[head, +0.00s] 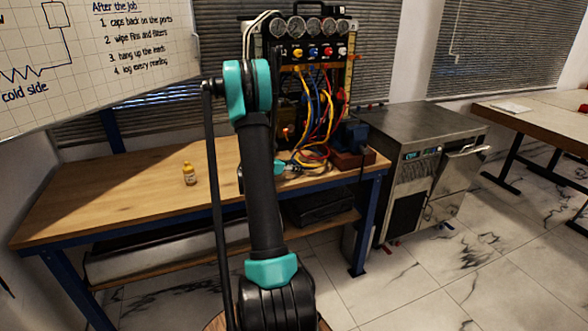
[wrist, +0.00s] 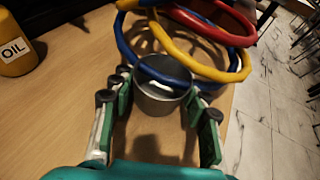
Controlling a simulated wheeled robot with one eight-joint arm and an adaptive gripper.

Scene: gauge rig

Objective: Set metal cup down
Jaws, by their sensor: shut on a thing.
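The metal cup (wrist: 158,101) is a grey, open-topped cup between the fingers of my gripper (wrist: 158,100) in the wrist view. My gripper is shut on it, with a green-and-black finger at each side. The cup looks upright over the wooden workbench (wrist: 75,105); I cannot tell whether its base touches the wood. In the head view my arm hides the cup, and the bench (head: 130,190) shows to the left of the arm.
A yellow oil bottle (wrist: 14,50) stands on the bench to the left; the head view shows it too (head: 189,174). Blue, yellow and red hoses (wrist: 185,35) loop just beyond and over the cup. The gauge rig (head: 310,50) stands at the back. The bench's left part is clear.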

